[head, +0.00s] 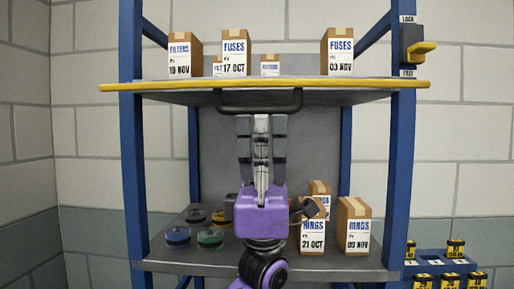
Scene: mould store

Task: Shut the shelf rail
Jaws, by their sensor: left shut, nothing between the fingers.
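The upper shelf has a yellow front rail (180,86) that runs across in front of the blue posts. A black bar handle (258,109) hangs below the middle of the rail. My left gripper (262,119), purple with grey fingers, points up just under the handle. It is shut and empty. I cannot tell whether its fingertips touch the handle. A dark latch with a yellow lever (422,48) sits on the right post, between a LOCK label above and a lower label. The lever sticks out to the right. My right gripper is not in view.
Cartons, including a FUSES box (340,52), stand on the upper shelf. The lower shelf (190,265) holds RINGS cartons (354,226) right of my arm and several round tins (178,237) left of it. A blue rack (440,265) with yellow-black containers stands lower right.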

